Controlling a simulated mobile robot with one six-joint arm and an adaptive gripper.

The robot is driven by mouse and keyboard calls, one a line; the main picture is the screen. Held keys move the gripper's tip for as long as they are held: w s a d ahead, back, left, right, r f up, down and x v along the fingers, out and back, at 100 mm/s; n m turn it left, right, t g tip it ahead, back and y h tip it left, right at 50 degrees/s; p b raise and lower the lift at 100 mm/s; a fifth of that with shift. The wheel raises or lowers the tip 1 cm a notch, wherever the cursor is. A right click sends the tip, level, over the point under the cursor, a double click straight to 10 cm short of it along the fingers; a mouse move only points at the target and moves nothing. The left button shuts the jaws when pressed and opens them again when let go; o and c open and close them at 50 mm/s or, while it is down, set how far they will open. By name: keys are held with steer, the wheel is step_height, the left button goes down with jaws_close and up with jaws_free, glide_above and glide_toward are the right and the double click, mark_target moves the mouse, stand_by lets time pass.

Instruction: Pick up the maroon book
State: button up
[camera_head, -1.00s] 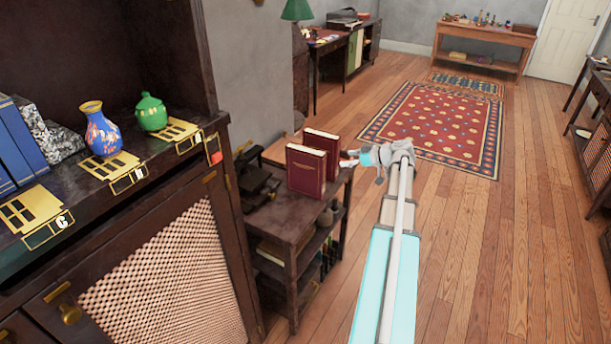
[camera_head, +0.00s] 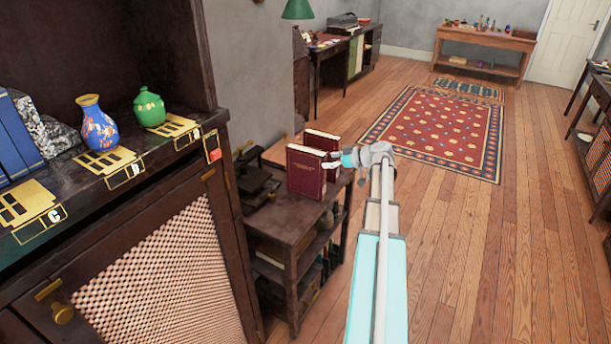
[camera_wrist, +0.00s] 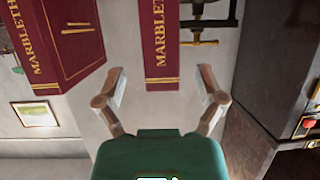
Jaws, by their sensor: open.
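Two maroon books with gold lettering stand upright on the small dark shelf unit. The nearer maroon book (camera_head: 306,172) and the farther maroon book (camera_head: 322,140) both show in the head view. In the wrist view one maroon book (camera_wrist: 159,45) has its spine in line with the gap between my fingers, and another maroon book (camera_wrist: 68,40) is at the upper left. My gripper (camera_head: 340,160) is at the right side of the books in the head view. It is open and empty, its fingertips (camera_wrist: 160,82) spread at either side of the middle spine's end.
A large cabinet (camera_head: 120,230) with a blue vase (camera_head: 97,125) and a green jar (camera_head: 149,106) stands at left.

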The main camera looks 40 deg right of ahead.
mark_target(318, 161)
steer(key=shift+b+x, duration=0.85)
steer(key=shift+x, duration=1.65)
steer(key=shift+a, duration=0.15)
jaws_close()
